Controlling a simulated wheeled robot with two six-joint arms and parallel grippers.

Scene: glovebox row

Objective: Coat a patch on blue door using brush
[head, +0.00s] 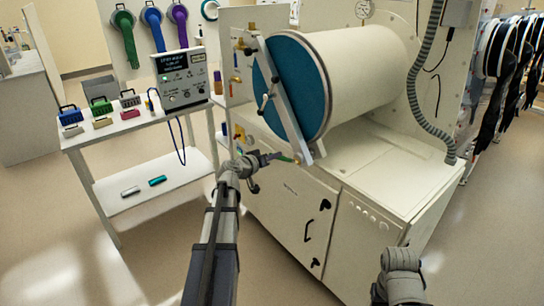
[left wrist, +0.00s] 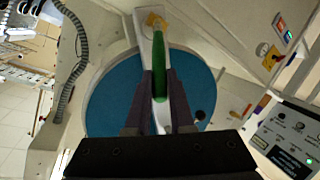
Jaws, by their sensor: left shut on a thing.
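The blue door (head: 284,85) is the round end of a white horizontal cylinder, with a pale bar across its face. In the left wrist view the blue door (left wrist: 108,95) fills the middle behind the fingers. My left gripper (head: 275,157) is in front of the cabinet, near the lower end of the bar. It is shut on a brush with a green handle (left wrist: 161,78), which points towards the door. The brush's tip is hard to make out, and I cannot tell whether it touches. Of my right arm only a grey part shows at the lower right; its fingers are not seen.
A white cart (head: 165,185) stands at the left with several coloured blocks, a control box (head: 181,78) and a hanging blue cord. The white cabinet (head: 290,200) under the cylinder has protruding black handles. A grey corrugated hose (head: 415,95) hangs at the right. The front floor is clear.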

